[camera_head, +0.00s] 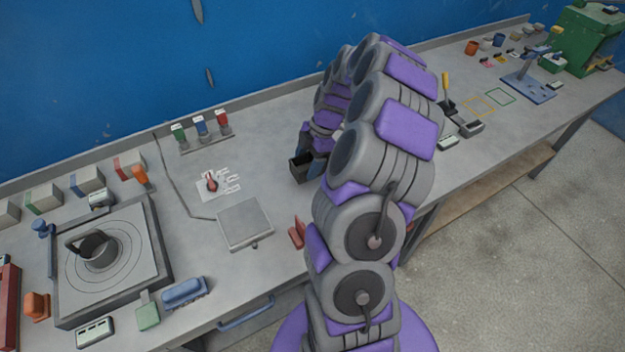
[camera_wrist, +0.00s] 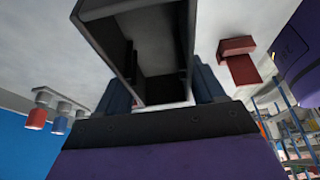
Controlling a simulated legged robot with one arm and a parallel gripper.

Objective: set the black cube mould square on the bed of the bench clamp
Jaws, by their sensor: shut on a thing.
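My gripper (camera_head: 314,164) is shut on the black cube mould (camera_head: 299,170) and holds it over the middle of the bench. In the wrist view the mould (camera_wrist: 95,25) is an open, dark, hollow box between the two blue fingers of my gripper (camera_wrist: 160,90). My arm hides part of the mould in the head view. A blue plate with a grey upright (camera_head: 527,85) stands at the far right and may be the bench clamp. A small red block-shaped fixture (camera_head: 297,232) sits at the front edge; I cannot tell which is the clamp.
A flat grey plate (camera_head: 244,223) lies left of the red fixture. A green machine (camera_head: 592,40) is far right.

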